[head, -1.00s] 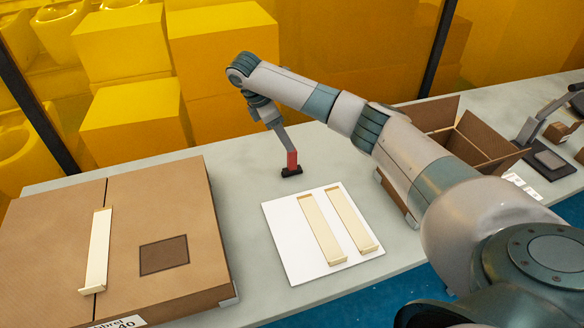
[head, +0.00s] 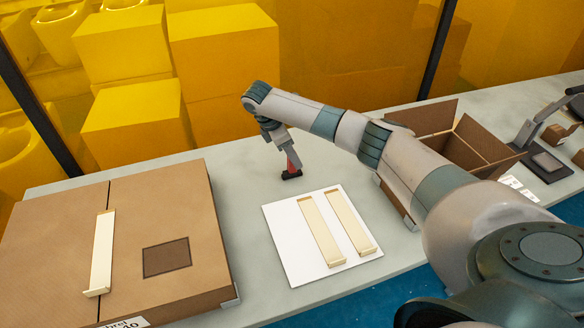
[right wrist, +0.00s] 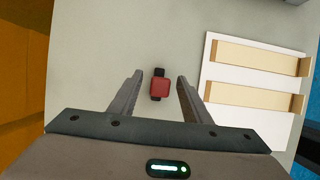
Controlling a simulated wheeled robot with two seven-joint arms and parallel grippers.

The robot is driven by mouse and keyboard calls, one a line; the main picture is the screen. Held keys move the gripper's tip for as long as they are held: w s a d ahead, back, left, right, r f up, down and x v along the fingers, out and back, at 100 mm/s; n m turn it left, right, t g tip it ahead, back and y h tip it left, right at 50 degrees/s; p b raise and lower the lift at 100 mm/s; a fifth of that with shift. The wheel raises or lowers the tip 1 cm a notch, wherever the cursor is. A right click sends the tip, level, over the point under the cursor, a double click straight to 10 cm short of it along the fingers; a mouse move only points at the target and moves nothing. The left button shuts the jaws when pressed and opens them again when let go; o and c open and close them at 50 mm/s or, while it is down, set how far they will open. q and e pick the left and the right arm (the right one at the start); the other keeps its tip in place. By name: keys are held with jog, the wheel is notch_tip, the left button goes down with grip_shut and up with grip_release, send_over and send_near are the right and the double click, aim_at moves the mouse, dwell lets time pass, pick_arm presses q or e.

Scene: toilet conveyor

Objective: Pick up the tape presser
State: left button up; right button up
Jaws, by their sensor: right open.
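The tape presser (head: 291,173), with a red upper part and a black base, stands on the grey table behind the white board. In the right wrist view the tape presser (right wrist: 160,87) shows from above, between the two fingers and a little beyond their tips. My right gripper (head: 287,158) is just above it, pointing down, and hides part of its red top in the head view. In the right wrist view the right gripper (right wrist: 158,77) is open, with a gap on both sides of the presser. My left gripper is not in view.
A white board (head: 285,232) with two cream strips lies in front of the presser. A large closed cardboard box (head: 205,215) with another strip stands at the left. An open cardboard box (head: 492,150) stands at the right. Table around the presser is clear.

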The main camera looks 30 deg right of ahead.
aim_at(291, 173)
jog(key=shift+p+x, duration=0.5)
jog(key=shift+x, duration=1.45)
jog(key=shift+c, duration=0.4)
grip_shut()
